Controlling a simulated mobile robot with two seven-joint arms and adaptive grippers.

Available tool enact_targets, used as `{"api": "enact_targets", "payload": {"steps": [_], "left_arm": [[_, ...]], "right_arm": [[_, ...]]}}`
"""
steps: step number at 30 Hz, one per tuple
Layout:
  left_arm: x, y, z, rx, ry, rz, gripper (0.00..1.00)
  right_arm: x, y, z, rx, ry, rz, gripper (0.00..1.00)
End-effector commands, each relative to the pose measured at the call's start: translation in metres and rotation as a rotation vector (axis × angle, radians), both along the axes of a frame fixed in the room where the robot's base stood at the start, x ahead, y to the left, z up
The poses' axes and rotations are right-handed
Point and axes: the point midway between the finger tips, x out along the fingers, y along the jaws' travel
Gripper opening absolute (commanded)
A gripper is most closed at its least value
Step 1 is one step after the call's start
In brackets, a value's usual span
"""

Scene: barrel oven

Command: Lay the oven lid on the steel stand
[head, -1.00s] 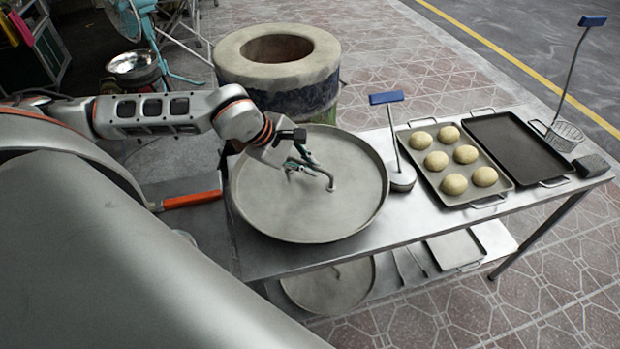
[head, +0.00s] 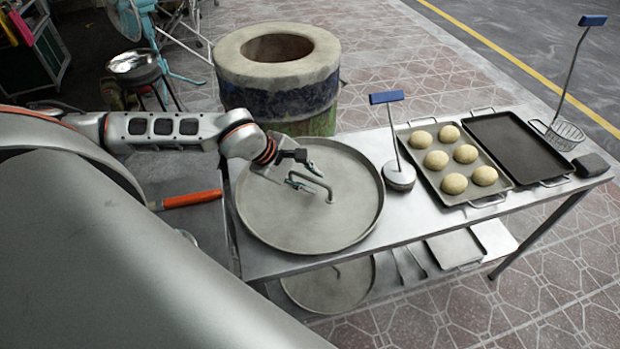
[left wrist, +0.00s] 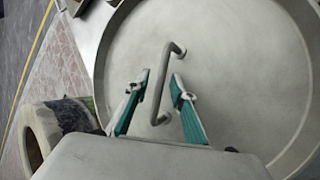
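The oven lid (head: 285,220), a large round grey metal disc with a bent bar handle (head: 328,185), appears to lie flat on the left part of the steel stand (head: 440,222). My left gripper (head: 300,180) is above the lid at its handle. In the left wrist view, the handle (left wrist: 163,88) passes between the two green-padded fingers (left wrist: 160,77), with gaps showing on both sides. The left gripper is open. The contact under the lid is hidden. My right gripper is not in view.
The barrel oven (head: 285,95) stands behind, its top open. Right of the lid are a blue-handled tool (head: 400,178), a tray of dough balls (head: 428,185), and an empty dark tray (head: 515,145). An orange-handled tool (head: 190,199) lies left. Another round disc (head: 330,290) is on the lower shelf.

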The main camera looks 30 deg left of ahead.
Motion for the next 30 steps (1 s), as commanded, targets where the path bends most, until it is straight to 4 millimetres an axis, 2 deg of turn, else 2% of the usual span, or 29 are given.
{"api": "enact_targets", "payload": {"steps": [8, 13, 24, 30], "left_arm": [[0.0, 0.0, 0.001, 0.0, 0.0, 0.0, 0.24], [-0.005, 0.005, 0.009, 0.002, -0.002, 0.001, 0.24], [-0.04, 0.027, 0.063, 0.005, -0.002, 0.0, 0.24], [-0.054, 0.035, 0.086, 0.002, 0.0, 0.0, 0.24]], "right_arm": [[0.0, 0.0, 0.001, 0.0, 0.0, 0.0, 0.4], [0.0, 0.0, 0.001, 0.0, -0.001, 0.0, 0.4], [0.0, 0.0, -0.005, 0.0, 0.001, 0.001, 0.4], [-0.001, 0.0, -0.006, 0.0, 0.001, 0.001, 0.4]]}}
